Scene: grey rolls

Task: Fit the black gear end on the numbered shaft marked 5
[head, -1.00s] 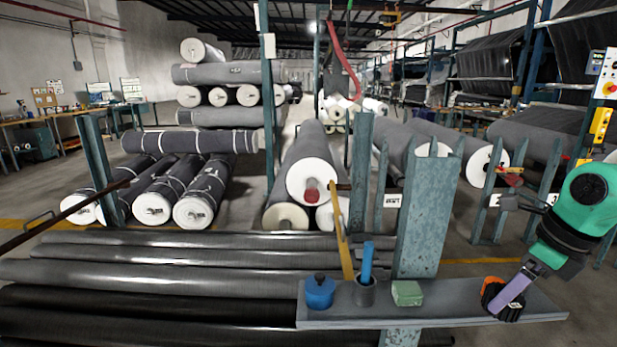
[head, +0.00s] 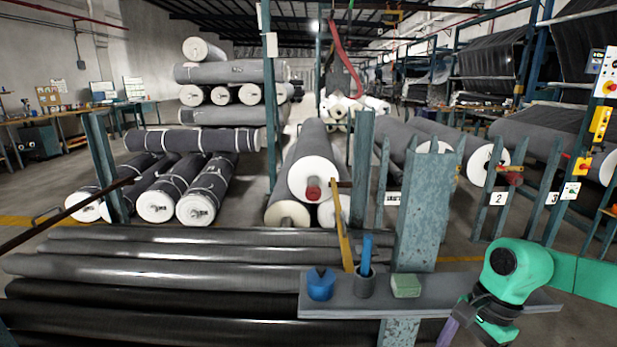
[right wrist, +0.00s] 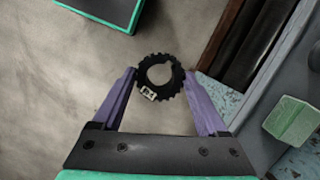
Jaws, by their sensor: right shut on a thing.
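The black gear end (right wrist: 142,78) is a toothed ring with an open centre and a small white tag whose mark I cannot read. It is held between the purple fingertips of my right gripper (right wrist: 160,75), over bare floor in the right wrist view. In the head view my right gripper (head: 447,333) is mostly cut off at the bottom edge, and the gear is hidden. Numbered posts stand at the right, with a plate marked 2 (head: 498,198) and a plate marked 3 (head: 552,198). I cannot make out a shaft marked 5. My left gripper is not in view.
A grey shelf (head: 335,308) carries a blue pot (head: 320,286), a dark cup (head: 365,284) and a green block (head: 406,286). My right arm crosses its right end. A teal upright (head: 425,215) stands behind it. Dark rolls (head: 170,270) lie at the left.

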